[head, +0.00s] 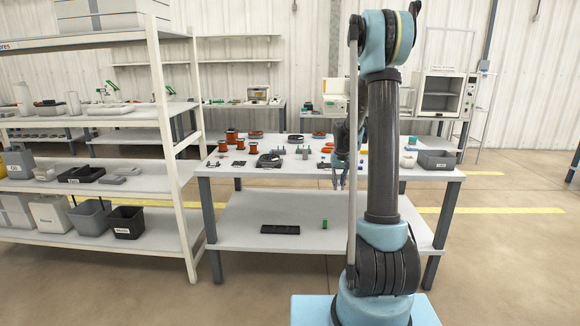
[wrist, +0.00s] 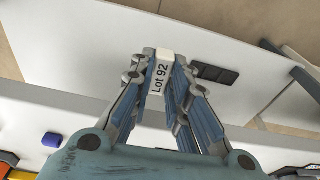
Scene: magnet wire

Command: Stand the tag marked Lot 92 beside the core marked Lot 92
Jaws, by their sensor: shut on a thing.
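The white tag marked Lot 92 (wrist: 158,78) is between the fingers of my gripper (wrist: 162,62) in the wrist view, its lettering facing the camera. My gripper is shut on it. In the head view my gripper (head: 342,170) hangs at the table's front edge, partly behind my arm, and the tag cannot be made out there. Copper-coloured wound cores (head: 232,136) stand at the left back of the table (head: 300,180). Their markings are too small to read, so I cannot tell which is Lot 92.
A dark coil-like part (head: 269,160) and several small parts lie on the tabletop. A grey bin (head: 437,159) stands at its right end. The lower shelf holds a black tray (head: 280,229) and a small green object (head: 324,224). A storage rack (head: 170,150) stands left of the table.

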